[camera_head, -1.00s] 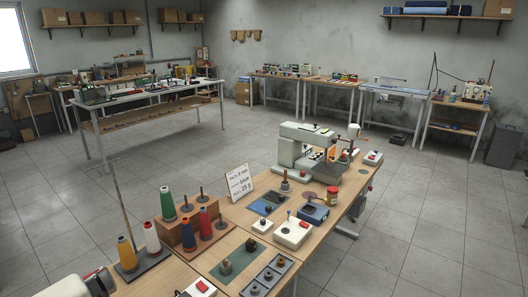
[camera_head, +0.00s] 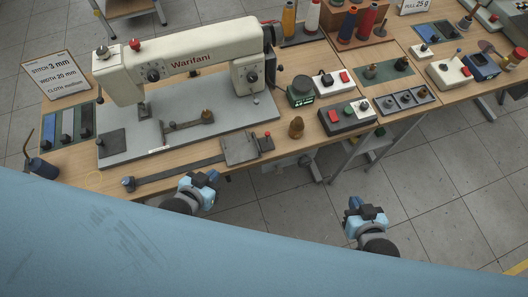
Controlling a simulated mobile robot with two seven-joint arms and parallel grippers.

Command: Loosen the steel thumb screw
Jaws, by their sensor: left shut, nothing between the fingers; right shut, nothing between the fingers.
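A white sewing machine (camera_head: 190,65) stands on a grey bed plate (camera_head: 225,130) at the left of the table. A dark bar guide (camera_head: 180,127) with a brass-coloured knob (camera_head: 207,116) lies on the plate. A small grey upright piece (camera_head: 256,100) is near the plate's right end. I cannot tell for sure which small part is the steel thumb screw. My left gripper (camera_head: 205,181) is shut and empty at the table's front edge, in front of the machine. My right gripper (camera_head: 357,205) is shut and empty over the floor, apart from everything.
A flat metal strip runs to a grey block (camera_head: 240,149) at the front edge, near a loose brass piece (camera_head: 296,127). A sign (camera_head: 56,75) stands at left.

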